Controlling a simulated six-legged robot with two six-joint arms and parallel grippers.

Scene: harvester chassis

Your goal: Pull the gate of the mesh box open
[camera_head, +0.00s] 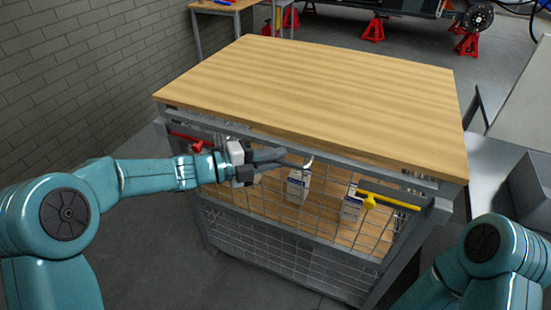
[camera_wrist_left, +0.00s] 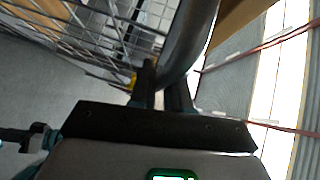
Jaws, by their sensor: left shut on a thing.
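The mesh box (camera_head: 427,184) stands under a wooden top, with its grey wire front facing me. Its gate (camera_head: 270,203) is the upper mesh panel of that front; I cannot tell whether it stands slightly open. My left gripper (camera_head: 268,159) is at the upper front of the box, shut on the gate's handle. In the left wrist view, the fingers (camera_wrist_left: 163,92) close around the curved grey handle (camera_wrist_left: 193,42), with mesh to its left. The grip itself is partly hidden in the head view. My right arm shows at the lower right, but its gripper is out of view.
A red lever (camera_head: 190,141) and a yellow lever (camera_head: 388,200) sit at the front's upper left and right. White cartons (camera_head: 298,186) stand behind the mesh. A brick wall (camera_head: 85,65) is at left, a grey bench (camera_head: 500,170) at right. Floor before the box is clear.

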